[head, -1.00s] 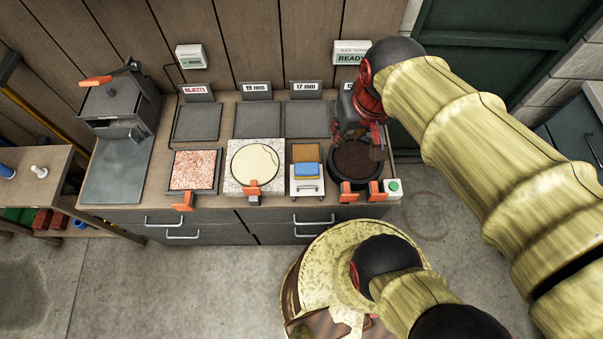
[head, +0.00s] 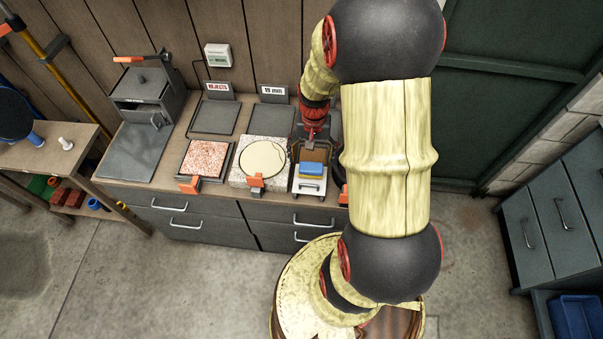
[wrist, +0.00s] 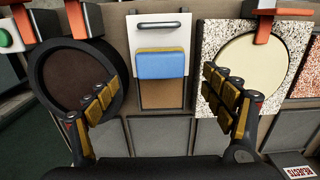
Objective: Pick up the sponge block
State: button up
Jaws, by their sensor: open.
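In the wrist view the sponge block (wrist: 161,65) lies across the white tray (wrist: 160,36) and partly over a brown pad (wrist: 162,95). My gripper (wrist: 165,100) is open and empty. Its two fingers stand wide apart, one to each side of the sponge's line, with clear space between them and the sponge.
A round black dish (wrist: 75,78) with dark filling stands on one side of the tray. A speckled slab (wrist: 245,65) with a cream disc stands on the other. Orange clamps (wrist: 83,20) stand at the front edge. Flat grey plates (head: 213,117) lie behind.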

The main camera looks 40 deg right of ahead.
aim_at(311, 167)
notch_tip(311, 167, down, 8)
jog(key=b, duration=0.3)
jog(key=shift+r, duration=0.15)
jog(key=c, duration=0.4)
jog(key=c, duration=0.9)
